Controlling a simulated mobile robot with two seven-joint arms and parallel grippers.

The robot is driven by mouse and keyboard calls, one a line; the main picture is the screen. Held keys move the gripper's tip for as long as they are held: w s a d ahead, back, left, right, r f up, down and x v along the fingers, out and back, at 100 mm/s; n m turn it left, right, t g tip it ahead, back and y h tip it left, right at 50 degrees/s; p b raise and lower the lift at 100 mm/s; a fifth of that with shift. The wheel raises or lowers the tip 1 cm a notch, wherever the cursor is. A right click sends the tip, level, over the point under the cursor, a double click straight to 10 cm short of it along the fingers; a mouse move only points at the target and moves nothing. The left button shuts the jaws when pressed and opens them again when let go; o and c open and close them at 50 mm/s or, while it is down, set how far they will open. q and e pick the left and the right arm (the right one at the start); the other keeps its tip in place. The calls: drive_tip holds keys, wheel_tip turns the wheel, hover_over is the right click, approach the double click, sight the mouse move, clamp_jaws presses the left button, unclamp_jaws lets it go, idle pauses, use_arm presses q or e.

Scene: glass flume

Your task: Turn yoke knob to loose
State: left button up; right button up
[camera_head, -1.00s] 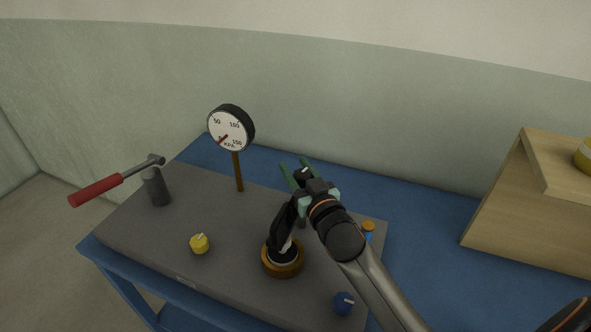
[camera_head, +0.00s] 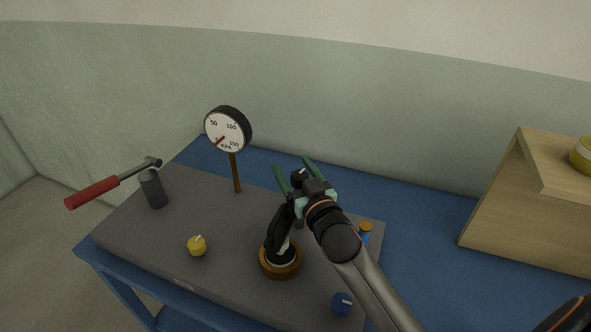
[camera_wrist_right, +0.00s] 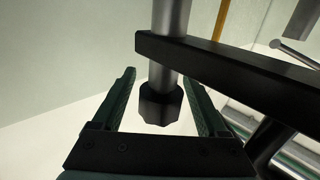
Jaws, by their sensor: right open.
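A black knob with a pale mark (camera_head: 300,175), which looks like the yoke knob, shows between the green fingers of my right gripper (camera_head: 294,176). In the right wrist view the faceted black knob (camera_wrist_right: 160,103) sits at the end of a grey rod (camera_wrist_right: 171,18) that passes a black bar (camera_wrist_right: 225,68). My right gripper (camera_wrist_right: 165,103) is open there, one finger on each side of the knob, with gaps showing. The black curved yoke stand (camera_head: 280,232) rises from a round brown base and is partly hidden by my right gripper. My left gripper is not in view.
A round pressure gauge (camera_head: 228,131) stands on a post behind. A red-handled lever (camera_head: 95,192) is at left. A yellow knob (camera_head: 197,246) and a blue knob (camera_head: 342,304) sit on the grey panel (camera_head: 140,240). A wooden box (camera_head: 520,222) stands at right.

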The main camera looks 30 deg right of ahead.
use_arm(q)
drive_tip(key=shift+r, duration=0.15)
use_arm(e)
drive_tip(key=shift+n+y, duration=0.4)
drive_tip(key=shift+y, duration=0.2)
